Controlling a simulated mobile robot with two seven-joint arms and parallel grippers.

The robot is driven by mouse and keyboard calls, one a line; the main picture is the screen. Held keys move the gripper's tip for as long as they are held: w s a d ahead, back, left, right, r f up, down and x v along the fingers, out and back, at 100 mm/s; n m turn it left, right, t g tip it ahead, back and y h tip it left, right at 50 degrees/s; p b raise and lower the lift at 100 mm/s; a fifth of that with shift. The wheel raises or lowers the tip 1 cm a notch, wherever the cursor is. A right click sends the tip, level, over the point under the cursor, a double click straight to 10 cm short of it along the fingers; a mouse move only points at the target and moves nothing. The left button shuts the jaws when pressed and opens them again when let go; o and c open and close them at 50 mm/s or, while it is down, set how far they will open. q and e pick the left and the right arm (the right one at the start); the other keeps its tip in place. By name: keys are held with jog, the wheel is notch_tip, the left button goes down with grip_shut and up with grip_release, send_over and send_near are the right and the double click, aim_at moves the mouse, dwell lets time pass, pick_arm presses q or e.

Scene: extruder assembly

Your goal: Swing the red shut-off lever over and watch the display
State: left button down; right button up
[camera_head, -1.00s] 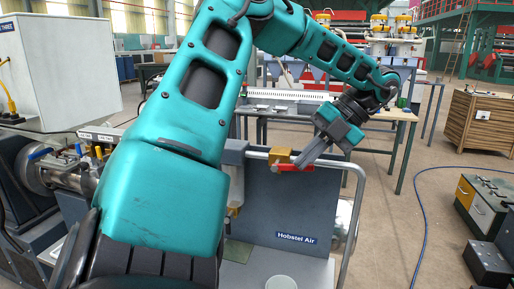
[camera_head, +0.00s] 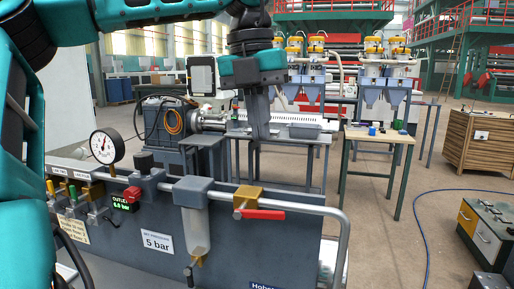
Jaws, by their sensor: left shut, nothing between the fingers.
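The red shut-off lever (camera_head: 263,214) extends level to the right from a brass valve (camera_head: 249,196) on the grey panel's top rail. The display (camera_head: 125,201) is a small dark box with green text at the panel's left; it appears to read outlet 6.0 bar. A red part sits at its upper edge. My left gripper (camera_head: 259,143) points down above the valve and lever in the picture, shut and empty, apart from the lever. My right gripper is not in view.
A round pressure gauge (camera_head: 104,146) stands at the panel's left. A filter bowl (camera_head: 196,222) hangs left of the valve. A bent grey pipe (camera_head: 325,211) runs right of the lever.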

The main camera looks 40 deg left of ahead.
aim_at(269, 211)
pick_arm(q)
jog(key=f, duration=0.8)
jog(key=d+f, duration=0.1)
jog(key=f, duration=0.3)
jog(key=shift+w+d+f+b, duration=0.1)
jog(key=shift+w+f+b, duration=0.2)
jog(key=shift+b, duration=0.05)
